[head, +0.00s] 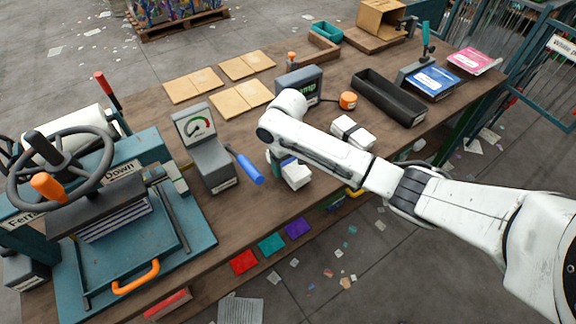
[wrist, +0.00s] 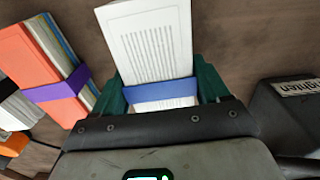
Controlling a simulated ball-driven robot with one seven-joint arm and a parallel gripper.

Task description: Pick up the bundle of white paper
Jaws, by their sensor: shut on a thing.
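The bundle of white paper (head: 297,177) has a blue band and printed lines on its top sheet. It is in my gripper over the wooden table, just right of the blue-handled gauge device. In the wrist view, the bundle (wrist: 150,38) stands between the two green fingers of my gripper (wrist: 160,86), which is shut on it, with one finger along each side. My gripper (head: 283,168) is partly hidden by my arm in the head view. I cannot tell whether the bundle touches the table.
A white bundle with a dark band (head: 352,132) lies behind my arm. An orange bundle with a purple band (wrist: 45,75) is left in the wrist view. The gauge device (head: 205,150) stands close left, and a black tray (head: 388,97) sits farther right. A teal press (head: 105,240) fills the left end.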

